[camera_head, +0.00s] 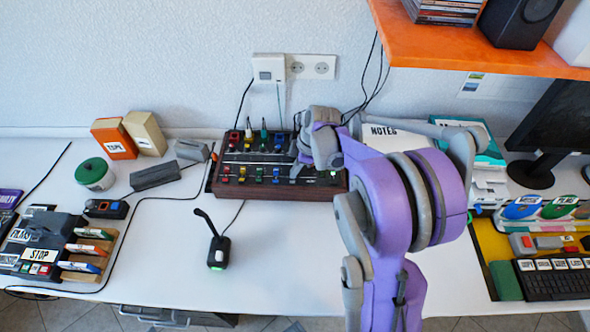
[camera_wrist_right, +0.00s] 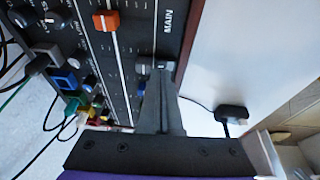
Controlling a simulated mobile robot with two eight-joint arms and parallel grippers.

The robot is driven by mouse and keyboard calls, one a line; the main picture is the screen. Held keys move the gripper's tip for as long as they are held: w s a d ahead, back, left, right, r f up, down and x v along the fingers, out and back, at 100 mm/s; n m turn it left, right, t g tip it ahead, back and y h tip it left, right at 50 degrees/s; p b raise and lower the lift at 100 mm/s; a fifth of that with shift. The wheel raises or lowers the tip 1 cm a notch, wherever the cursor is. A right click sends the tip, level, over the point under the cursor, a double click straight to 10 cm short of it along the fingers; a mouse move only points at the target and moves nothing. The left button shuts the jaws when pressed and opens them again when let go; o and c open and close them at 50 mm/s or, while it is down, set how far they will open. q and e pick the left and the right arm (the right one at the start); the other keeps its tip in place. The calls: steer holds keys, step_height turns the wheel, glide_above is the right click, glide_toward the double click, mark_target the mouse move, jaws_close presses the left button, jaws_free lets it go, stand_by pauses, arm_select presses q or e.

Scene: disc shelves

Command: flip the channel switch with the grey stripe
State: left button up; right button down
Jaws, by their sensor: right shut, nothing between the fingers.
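The mixer (camera_head: 270,190) is a dark panel with wooden sides and rows of coloured knobs and switches, against the wall in the head view. My right gripper (camera_head: 298,158) is over its right part, shut and empty. In the wrist view the closed fingers (camera_wrist_right: 160,75) point at the panel (camera_wrist_right: 125,60), with the tips at or very near small grey controls (camera_wrist_right: 143,66) close to the MAIN label. I cannot tell whether they touch. A grey stripe cannot be made out clearly, and the fingers hide part of the panel. My left gripper is not in view.
An orange slider cap (camera_wrist_right: 106,20) and a blue square button (camera_wrist_right: 65,82) are nearby on the panel. Cables rise behind the mixer. An orange shelf (camera_head: 470,55) hangs upper right. The front middle of the table is clear.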

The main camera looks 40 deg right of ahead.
steer(key=shift+w+d+f+g+y+b, duration=0.2)
steer(key=shift+f+g+y+b, duration=0.1)
steer(key=shift+f+g+b, duration=0.15)
steer(key=shift+w+d+f+g+y+b, duration=0.15)
steer(key=shift+f+g+y+b, duration=0.05)
steer(key=shift+g+y+b, duration=0.2)
steer(key=shift+w+d, duration=0.1)
steer(key=shift+w, duration=0.1)
steer(key=shift+s, duration=0.15)
steer(key=shift+s+a+r, duration=0.15)
steer(key=shift+s+a, duration=0.35)
steer(key=shift+a, duration=0.05)
